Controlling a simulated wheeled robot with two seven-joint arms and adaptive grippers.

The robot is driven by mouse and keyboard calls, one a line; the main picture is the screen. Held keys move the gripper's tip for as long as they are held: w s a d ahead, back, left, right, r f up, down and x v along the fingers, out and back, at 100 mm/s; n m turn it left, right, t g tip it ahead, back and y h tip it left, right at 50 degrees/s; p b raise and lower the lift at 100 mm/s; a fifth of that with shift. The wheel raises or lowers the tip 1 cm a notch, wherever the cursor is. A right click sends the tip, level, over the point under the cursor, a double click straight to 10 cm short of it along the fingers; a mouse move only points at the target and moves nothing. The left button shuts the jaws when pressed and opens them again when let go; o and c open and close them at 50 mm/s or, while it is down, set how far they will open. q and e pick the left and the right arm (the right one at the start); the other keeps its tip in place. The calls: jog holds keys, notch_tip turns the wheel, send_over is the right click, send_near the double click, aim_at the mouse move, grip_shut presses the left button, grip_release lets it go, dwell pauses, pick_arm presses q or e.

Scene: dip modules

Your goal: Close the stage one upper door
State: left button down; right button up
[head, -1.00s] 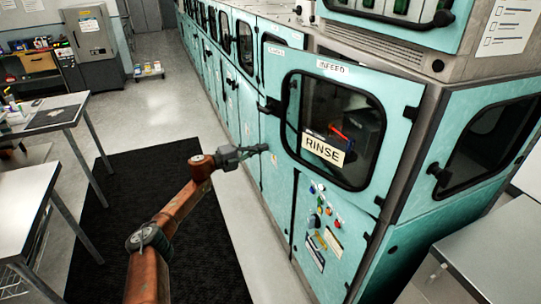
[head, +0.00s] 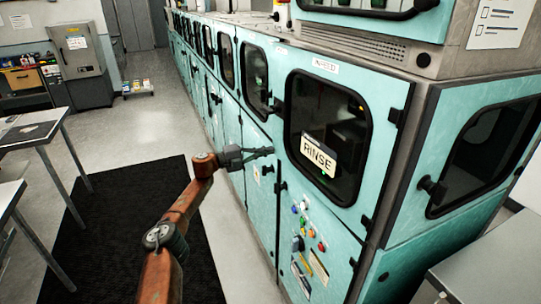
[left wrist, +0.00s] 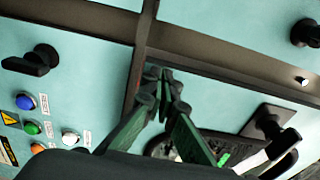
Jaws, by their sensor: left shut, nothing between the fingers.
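A long teal machine runs along the right side of the head view. Its nearest upper door, labelled INFEED (head: 372,100), has a dark window with a RINSE sign (head: 319,154) and looks flush with the front. A farther upper door (head: 255,78) with a dark window is beside it on the left; its label is too small to read, so I cannot tell for sure that it is stage one. My left gripper (head: 266,152) is shut and empty in front of the machine, below these windows. In the left wrist view its fingertips (left wrist: 164,78) meet near a dark seam between teal panels.
Coloured buttons (head: 307,228) sit on the panel below the infeed door. In the left wrist view black handles stick out at left (left wrist: 32,60) and right (left wrist: 272,130). A black mat (head: 130,240) lies on the floor; grey tables (head: 35,130) stand at left.

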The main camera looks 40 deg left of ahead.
pick_arm(q)
jog(key=shift+a+r, duration=0.1)
jog(key=shift+s, duration=0.15)
dwell(0.3)
jog(key=v, duration=1.2)
jog(key=shift+a, duration=0.15)
